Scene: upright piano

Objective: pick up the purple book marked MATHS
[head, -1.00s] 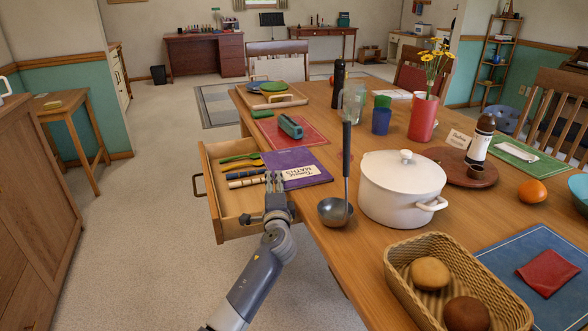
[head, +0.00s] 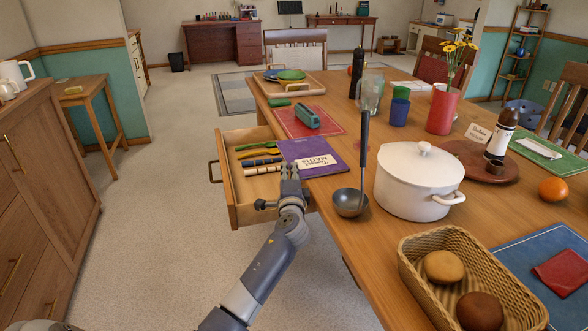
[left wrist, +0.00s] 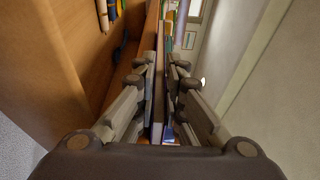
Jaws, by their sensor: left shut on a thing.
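The purple book marked MATHS (head: 322,166) lies flat on the table near its left edge, above the open drawer, with its lettered label facing up. My left gripper (head: 290,172) is at the book's near left corner, shut on the book's edge. In the left wrist view the fingers (left wrist: 160,92) stand on both sides of a thin upright band, the book (left wrist: 158,75) seen edge-on. The fingers hide part of it. My right gripper is not in view.
A ladle (head: 352,202) and a white pot (head: 412,190) stand right of the book. A green stapler-like object (head: 306,116) lies on a red mat (head: 284,124) behind it.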

